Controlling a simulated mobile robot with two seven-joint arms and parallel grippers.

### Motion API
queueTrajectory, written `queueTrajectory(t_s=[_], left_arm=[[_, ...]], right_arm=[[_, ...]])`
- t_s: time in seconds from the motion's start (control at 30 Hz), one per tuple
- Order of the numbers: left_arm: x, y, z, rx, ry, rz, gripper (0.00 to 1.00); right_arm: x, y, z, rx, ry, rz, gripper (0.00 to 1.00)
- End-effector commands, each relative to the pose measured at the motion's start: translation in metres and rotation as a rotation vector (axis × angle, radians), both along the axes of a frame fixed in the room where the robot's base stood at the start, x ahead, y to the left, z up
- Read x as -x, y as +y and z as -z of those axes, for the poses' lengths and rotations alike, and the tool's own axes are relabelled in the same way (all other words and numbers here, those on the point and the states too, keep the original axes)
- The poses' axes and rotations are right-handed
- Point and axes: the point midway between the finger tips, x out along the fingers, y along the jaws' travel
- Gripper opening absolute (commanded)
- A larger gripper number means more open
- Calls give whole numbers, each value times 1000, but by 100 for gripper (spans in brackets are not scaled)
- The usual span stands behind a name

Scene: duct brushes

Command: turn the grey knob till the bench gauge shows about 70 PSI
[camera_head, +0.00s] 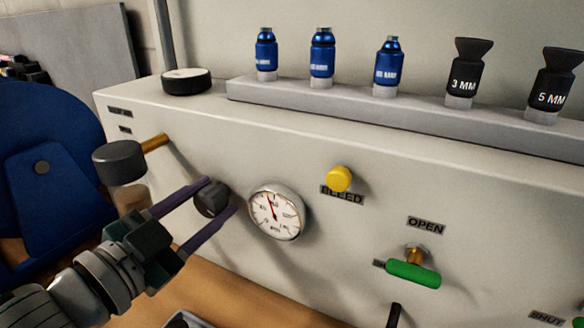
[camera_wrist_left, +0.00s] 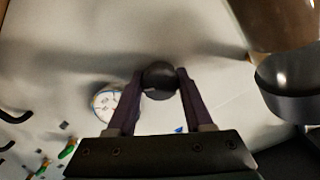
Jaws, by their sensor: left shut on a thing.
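The dark grey knob (camera_head: 211,199) sits on the front of the pale bench panel, left of the gauge. My left gripper (camera_head: 222,200) is shut on it, with one purple finger on each side. The knob also shows between the fingertips in the left wrist view (camera_wrist_left: 160,76). The round white bench gauge (camera_head: 277,211) is just right of the knob, and its red needle points up and slightly left. Its numbers are too small to read surely. The gauge also shows in the left wrist view (camera_wrist_left: 106,102). My right gripper is not in view.
A larger dark cylinder on a brass stem (camera_head: 118,162) sticks out to the left, close to my left arm. A yellow BLEED button (camera_head: 339,179) and a green-handled valve (camera_head: 414,274) are to the right. Blue and black fittings stand on the ledge (camera_head: 300,98) above.

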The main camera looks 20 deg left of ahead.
Motion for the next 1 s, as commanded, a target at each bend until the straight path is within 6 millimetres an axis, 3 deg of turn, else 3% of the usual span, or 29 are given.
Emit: queueTrajectory(t_s=[0.33,0.37,0.6,0.87,1.0], left_arm=[[0,0,-1,-2,-1,1,0],[0,0,-1,-2,-2,1,52],[0,0,0,-2,-1,1,79],[1,0,0,-2,0,0,81],[11,1,1,-2,2,0,81]], right_arm=[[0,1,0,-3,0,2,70],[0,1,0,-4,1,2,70],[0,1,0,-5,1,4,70],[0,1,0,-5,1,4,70],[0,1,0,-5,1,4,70]])
